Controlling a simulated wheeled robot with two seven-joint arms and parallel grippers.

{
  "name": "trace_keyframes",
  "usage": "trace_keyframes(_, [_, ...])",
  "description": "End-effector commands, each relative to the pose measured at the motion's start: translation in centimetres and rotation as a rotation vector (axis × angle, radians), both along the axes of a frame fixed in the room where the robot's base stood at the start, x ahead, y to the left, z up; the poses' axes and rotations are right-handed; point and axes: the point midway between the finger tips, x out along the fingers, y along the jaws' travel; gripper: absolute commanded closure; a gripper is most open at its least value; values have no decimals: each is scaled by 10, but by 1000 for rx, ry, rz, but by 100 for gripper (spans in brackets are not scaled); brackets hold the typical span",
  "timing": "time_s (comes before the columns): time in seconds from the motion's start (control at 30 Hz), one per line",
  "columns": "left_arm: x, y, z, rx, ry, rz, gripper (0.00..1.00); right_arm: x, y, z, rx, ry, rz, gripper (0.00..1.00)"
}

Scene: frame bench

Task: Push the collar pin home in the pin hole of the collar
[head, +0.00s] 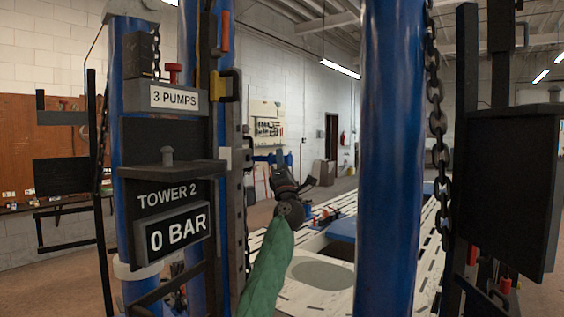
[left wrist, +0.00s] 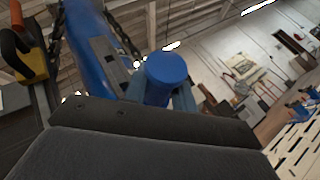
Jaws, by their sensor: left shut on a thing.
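My left gripper (head: 281,166) is at the middle of the head view, to the right of the Tower 2 post. It is shut on a blue pin, which I take to be the collar pin (head: 264,158). The pin lies roughly level, pointing left at a grey block on the post, probably the collar (head: 238,160). In the left wrist view the round blue end of the pin (left wrist: 167,68) stands out beyond my dark fingers (left wrist: 160,112). The pin hole is hidden, and I cannot tell how deep the pin sits. My right gripper is not in view.
A grey holed upright (head: 238,215) with a chain stands beside the Tower 2 display box (head: 172,215), which reads 0 BAR. A thick blue column (head: 388,150) stands right of my arm. A dark box (head: 508,190) and another chain (head: 440,160) are further right.

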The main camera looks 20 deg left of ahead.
Motion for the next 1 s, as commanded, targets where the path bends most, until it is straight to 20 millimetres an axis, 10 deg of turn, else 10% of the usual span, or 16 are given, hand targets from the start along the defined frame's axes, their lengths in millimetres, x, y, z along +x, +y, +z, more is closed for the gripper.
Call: trace_keyframes(1.0, [0, 0, 1, 0, 0, 0, 100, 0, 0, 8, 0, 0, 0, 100])
